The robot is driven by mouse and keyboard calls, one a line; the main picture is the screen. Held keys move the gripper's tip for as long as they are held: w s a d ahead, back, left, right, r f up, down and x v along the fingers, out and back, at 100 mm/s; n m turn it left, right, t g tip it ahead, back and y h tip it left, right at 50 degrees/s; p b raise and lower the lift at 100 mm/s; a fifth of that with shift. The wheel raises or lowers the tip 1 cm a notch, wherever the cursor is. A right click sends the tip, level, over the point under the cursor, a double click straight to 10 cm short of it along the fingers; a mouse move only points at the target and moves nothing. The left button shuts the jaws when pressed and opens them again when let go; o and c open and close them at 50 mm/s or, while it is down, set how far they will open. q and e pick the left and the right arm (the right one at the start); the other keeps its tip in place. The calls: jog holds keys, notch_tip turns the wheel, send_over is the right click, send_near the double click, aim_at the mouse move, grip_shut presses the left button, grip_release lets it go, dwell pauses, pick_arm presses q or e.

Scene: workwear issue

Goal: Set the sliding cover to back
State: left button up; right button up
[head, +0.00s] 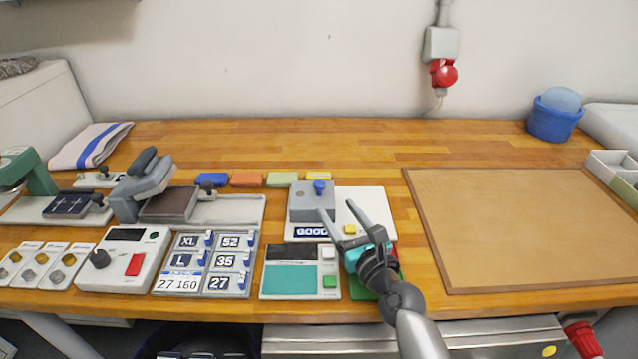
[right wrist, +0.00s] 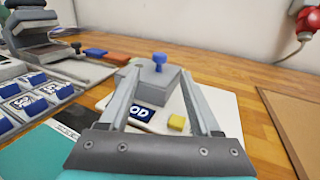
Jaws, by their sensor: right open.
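The sliding cover is a grey block (head: 304,206) with a blue knob (head: 319,188) on top. It sits on a white base plate (head: 372,197), behind a dark blue GOOD label (head: 311,232); a yellow button (head: 349,229) is to the right of the label. My right gripper (head: 337,208) is open and empty. Its fingers point toward the cover, with the left fingertip overlapping its right side in the head view. In the right wrist view the cover (right wrist: 160,88) and its knob (right wrist: 159,60) show between and beyond the fingers; contact cannot be told. My left gripper is out of view.
A teal-screened device (head: 290,281) stands in front of the plate. Left are a size-label panel (head: 204,264), a grey press (head: 146,184) and a white box with a dial (head: 124,262). Several coloured blocks line the back. A brown board (head: 520,225) lies right, bare.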

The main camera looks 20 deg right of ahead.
aim_at(322, 187)
jog(key=w, duration=0.3)
jog(key=w+b, duration=0.1)
jog(key=w, duration=0.2)
jog(key=w+a, duration=0.1)
jog(key=w, duration=0.3)
jog(key=shift+w+a+b, duration=0.1)
jog(key=shift+b, duration=0.2)
jog(key=shift+c, duration=0.2)
grip_shut()
dwell(0.9)
